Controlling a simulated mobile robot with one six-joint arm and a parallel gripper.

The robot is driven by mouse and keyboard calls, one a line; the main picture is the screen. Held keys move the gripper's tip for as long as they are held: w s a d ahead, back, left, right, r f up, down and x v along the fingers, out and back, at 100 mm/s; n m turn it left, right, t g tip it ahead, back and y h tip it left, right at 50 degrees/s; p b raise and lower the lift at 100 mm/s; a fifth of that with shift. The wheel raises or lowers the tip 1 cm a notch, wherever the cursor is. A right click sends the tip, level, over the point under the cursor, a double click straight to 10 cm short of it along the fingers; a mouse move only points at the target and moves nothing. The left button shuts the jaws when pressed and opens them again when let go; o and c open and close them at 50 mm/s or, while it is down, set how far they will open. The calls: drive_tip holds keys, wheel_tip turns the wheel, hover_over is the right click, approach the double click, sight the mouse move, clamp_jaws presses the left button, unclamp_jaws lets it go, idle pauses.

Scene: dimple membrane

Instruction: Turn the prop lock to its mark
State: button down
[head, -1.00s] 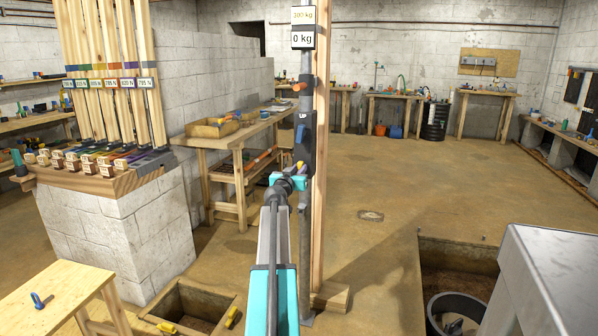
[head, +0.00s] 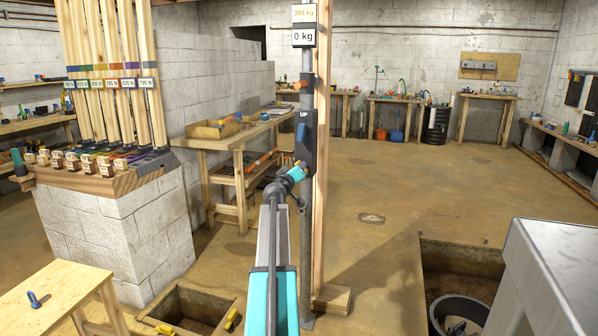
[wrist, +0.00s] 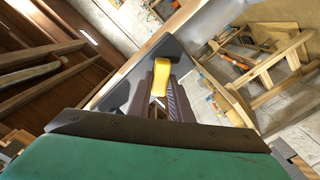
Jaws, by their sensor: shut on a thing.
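The prop is an upright grey metal tube (head: 306,230) beside a wooden post. A dark housing (head: 307,150) with a blue part on its face is fixed on the tube. My gripper (wrist: 161,82) is shut on a yellow piece (wrist: 160,74), which appears to be the prop lock's handle. A dark grey plate (wrist: 112,92) lies just behind it in the wrist view. In the head view my teal wrist (head: 292,174) is tilted against the lower part of the housing and hides the fingertips and the yellow piece. I cannot make out the mark.
Signs reading 300 kg and 0 kg (head: 304,38) hang at the prop's top. A wooden workbench (head: 235,140) stands behind at left. An open pit (head: 455,262) lies in the floor at right, beside a grey block (head: 555,270). A smaller pit (head: 192,308) is at front left.

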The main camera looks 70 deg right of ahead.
drive_tip(key=n+p, duration=0.1)
drive_tip(key=n, duration=0.4)
drive_tip(key=n+p, duration=0.1)
drive_tip(key=n, duration=0.4)
drive_tip(key=shift+w+f, duration=0.1)
drive_tip(key=shift+f, duration=0.1)
idle(0.4)
drive_tip(key=c, duration=1.6)
unclamp_jaws()
drive_tip(key=shift+a, duration=0.1)
drive_tip(key=shift+s+a, duration=0.2)
drive_tip(key=shift+a, duration=3.2)
drive_tip(key=shift+s+a, duration=0.2)
drive_tip(key=shift+a, duration=3.2)
